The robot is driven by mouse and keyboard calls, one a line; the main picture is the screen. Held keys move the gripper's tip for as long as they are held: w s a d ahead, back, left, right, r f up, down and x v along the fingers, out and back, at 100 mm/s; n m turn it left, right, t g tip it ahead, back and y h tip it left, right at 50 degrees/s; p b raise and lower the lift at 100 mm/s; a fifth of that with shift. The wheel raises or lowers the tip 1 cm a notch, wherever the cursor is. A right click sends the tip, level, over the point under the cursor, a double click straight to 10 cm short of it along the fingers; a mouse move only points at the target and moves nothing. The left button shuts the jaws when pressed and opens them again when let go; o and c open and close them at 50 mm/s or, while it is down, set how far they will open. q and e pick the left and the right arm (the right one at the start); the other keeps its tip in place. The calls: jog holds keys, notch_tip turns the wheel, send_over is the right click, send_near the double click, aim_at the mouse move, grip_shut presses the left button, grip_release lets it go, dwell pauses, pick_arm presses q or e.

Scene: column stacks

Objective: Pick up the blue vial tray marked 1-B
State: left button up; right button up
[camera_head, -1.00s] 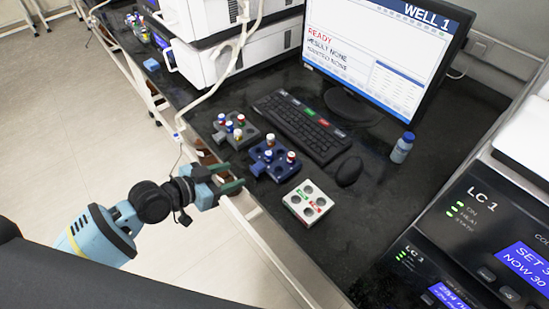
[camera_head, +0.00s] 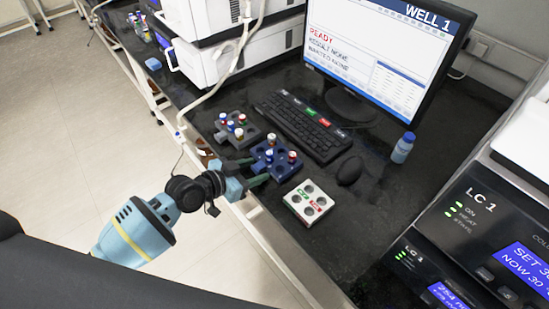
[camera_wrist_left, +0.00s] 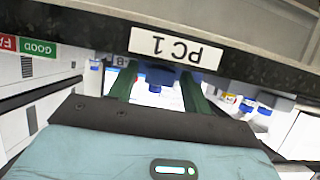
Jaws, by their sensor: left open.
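The blue vial tray (camera_head: 284,171) sits on the black bench between a grey tray and a white rack, holding a few capped vials. My left gripper (camera_head: 259,171) is open at the tray's front-left side, near the bench edge, with its green fingers pointing at the tray. In the left wrist view the fingers (camera_wrist_left: 158,90) stand apart, and a dark blue part (camera_wrist_left: 160,75), apparently of the tray, shows between them. I cannot tell whether they touch it. The tray's marking cannot be read in the head view. My right gripper is not in view.
The grey vial tray (camera_head: 249,133) stands behind-left, and the white rack (camera_head: 297,208) with green and red labels stands in front-right. Bare bench lies right of the white rack.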

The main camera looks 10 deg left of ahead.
pick_arm(q)
jog(key=c, duration=0.9)
jog(key=shift+r, duration=0.1)
jog(key=shift+r, duration=1.65)
jog(key=shift+s+d+r+p, duration=0.1)
jog(key=shift+s+d+p, duration=0.1)
jog(key=shift+p, duration=0.15)
jog(key=s+d, duration=0.3)
jog(key=s, duration=0.1)
jog(key=s+d+r, duration=0.1)
jog(key=s+d, duration=0.2)
jog(key=s, duration=0.1)
jog(key=s+d+p, duration=0.1)
jog(key=s+d, duration=0.2)
jog(key=s, duration=0.1)
jog(key=shift+d+r, duration=0.2)
jog(key=shift+d, duration=0.15)
